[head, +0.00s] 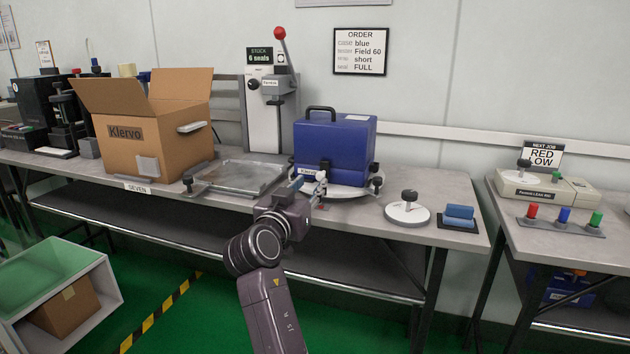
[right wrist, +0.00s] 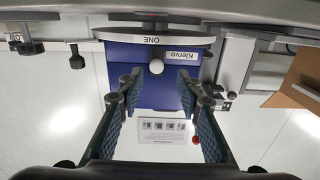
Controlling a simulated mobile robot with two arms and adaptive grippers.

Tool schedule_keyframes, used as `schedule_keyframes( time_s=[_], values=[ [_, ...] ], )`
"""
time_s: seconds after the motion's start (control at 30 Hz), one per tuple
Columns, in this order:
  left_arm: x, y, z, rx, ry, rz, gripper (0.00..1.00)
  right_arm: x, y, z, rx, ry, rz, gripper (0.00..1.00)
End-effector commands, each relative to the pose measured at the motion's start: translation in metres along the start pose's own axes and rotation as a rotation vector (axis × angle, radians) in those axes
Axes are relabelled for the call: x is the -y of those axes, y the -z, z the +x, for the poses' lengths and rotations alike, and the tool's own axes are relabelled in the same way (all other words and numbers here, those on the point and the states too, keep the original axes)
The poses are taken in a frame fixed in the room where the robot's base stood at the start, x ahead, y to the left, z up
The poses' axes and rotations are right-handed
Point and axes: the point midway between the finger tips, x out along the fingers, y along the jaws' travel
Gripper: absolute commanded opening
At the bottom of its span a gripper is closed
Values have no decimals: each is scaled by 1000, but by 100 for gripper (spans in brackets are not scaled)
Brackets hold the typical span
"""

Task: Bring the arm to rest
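A blue case (head: 334,145) with a black handle stands on a round white plate (head: 350,191) on the bench. My right gripper (head: 310,187) is at the front of the plate, just below the case's front face. In the right wrist view my right gripper (right wrist: 158,88) has its two blue-padded fingers spread apart. A small white knob (right wrist: 156,67) shows between the fingertips, apart from both pads. The blue case (right wrist: 150,88) is behind it, with a "Klervo" label. My left gripper is not in view.
An open cardboard box (head: 155,135) and a shallow metal tray (head: 238,178) are left of the case. A lever press (head: 266,110) stands behind. A white disc with a black knob (head: 407,212) and blue blocks (head: 459,215) are to the right.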

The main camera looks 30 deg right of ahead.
Motion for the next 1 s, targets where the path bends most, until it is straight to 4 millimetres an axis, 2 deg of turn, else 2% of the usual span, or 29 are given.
schedule_keyframes(
  time_s=[0.13,0.67,0.77,0.87,0.97,1.0],
  values=[
    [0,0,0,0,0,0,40,-1,0,-9,1,-2,0,33],
    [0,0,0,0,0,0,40,0,-3,-10,-1,8,-5,33],
    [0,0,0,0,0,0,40,5,-16,-14,-8,64,-26,33],
    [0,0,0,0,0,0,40,15,-40,-26,-30,182,-64,33],
    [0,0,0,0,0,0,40,29,-66,-54,-69,347,-98,33],
    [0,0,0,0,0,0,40,33,-74,-69,-88,417,-105,33]
  ],
)
